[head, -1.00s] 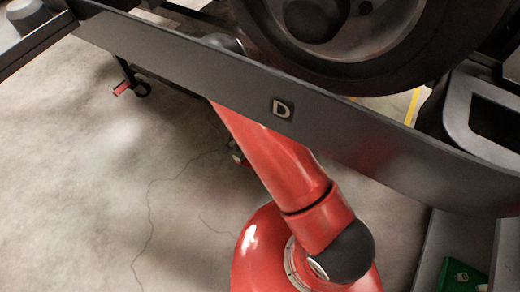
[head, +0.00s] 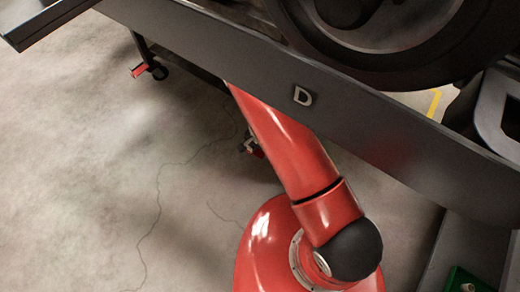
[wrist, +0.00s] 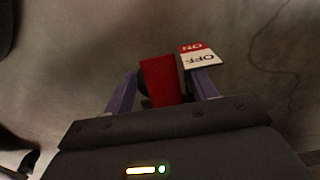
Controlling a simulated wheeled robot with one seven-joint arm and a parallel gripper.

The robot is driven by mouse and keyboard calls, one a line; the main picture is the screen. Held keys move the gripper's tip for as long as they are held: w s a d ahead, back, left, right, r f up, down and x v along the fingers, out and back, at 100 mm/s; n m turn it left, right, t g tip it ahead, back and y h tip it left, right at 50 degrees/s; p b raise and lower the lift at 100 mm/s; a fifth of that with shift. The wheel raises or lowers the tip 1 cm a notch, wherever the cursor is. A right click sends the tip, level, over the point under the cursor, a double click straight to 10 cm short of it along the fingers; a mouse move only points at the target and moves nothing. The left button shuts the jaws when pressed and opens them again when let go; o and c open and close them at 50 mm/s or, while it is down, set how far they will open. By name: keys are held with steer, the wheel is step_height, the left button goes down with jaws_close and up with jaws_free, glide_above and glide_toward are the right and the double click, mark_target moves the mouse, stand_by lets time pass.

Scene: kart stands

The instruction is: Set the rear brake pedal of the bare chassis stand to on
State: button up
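In the wrist view a red brake pedal (wrist: 161,80) lies between the two purple fingers of my gripper (wrist: 162,88). The fingers are spread, one on each side of it; I cannot tell whether either touches it. Just right of the pedal is a small plate (wrist: 199,57) with a red ON half and a white OFF half, upside down in the picture. I cannot tell the pedal's setting. In the head view my red arm reaches under the dark stand's side panel (head: 390,132), marked D, and my gripper is hidden there.
In the head view a caster with a red pedal (head: 138,70) stands at the upper left, and another caster (head: 252,147) shows beside my arm. A large wheel (head: 385,40) sits above the panel. A green item (head: 466,281) is at the lower right. The floor at left is clear.

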jaws_close()
steer(key=shift+f+t+h+b, duration=0.3)
steer(key=shift+f+b, duration=0.25)
steer(key=shift+b, duration=0.25)
steer(key=shift+a+f+t+h+b, duration=0.1)
steer(key=shift+f+t+h+b, duration=0.3)
steer(key=shift+t+b, duration=0.25)
steer(key=shift+t, duration=0.25)
steer(key=shift+r, duration=0.1)
steer(key=shift+o, duration=0.9)
jaws_free()
